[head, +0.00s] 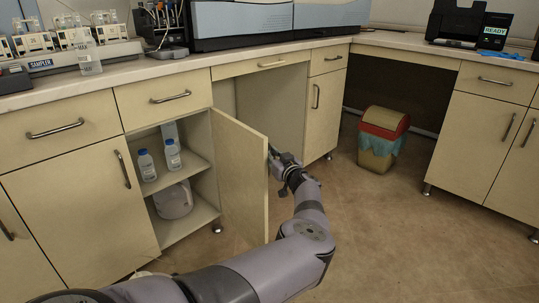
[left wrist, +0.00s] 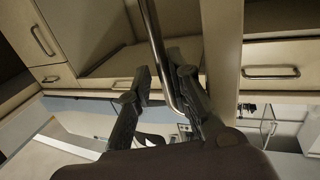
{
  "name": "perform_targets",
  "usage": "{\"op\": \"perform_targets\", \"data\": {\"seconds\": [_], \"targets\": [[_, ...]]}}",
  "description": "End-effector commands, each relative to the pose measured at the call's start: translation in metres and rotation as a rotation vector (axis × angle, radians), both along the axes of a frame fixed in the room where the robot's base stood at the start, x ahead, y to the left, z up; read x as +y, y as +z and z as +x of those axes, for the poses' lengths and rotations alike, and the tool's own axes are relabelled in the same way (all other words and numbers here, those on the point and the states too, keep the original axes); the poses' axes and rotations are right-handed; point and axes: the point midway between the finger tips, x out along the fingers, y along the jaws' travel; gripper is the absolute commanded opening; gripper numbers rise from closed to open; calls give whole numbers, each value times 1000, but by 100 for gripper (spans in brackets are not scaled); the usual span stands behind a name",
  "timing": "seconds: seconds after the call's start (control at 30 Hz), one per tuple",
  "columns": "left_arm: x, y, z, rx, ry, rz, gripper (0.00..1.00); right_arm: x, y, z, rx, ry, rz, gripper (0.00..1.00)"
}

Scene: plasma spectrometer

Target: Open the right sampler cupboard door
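The right sampler cupboard door (head: 238,172) stands swung wide open in the head view, its edge towards me. The open cupboard (head: 178,226) shows its shelves. My left gripper (head: 283,166) is at the outer face of the door, partly hidden by its edge. In the left wrist view, the fingers of my left gripper (left wrist: 160,78) are drawn close together on either side of the metal door handle (left wrist: 155,40). The handle runs between them, against the right finger. My right gripper is in neither view.
Two blue-capped bottles (head: 173,155) stand on the upper shelf, and a white container (head: 174,201) sits below. The neighbouring left door (head: 82,213) is shut. A red-and-yellow bin (head: 382,137) stands on the floor at right. The floor (head: 390,235) in front is clear.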

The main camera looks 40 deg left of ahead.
Motion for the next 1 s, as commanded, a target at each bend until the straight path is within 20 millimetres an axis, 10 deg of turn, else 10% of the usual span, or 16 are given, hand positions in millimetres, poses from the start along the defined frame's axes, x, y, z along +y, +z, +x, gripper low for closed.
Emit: {"op": "perform_targets", "data": {"seconds": [0.47,1.0], "targets": [[2,8,-5,-4,17,16,18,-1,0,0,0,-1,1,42],[-64,1,-27,2,4,4,18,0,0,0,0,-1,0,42]]}}
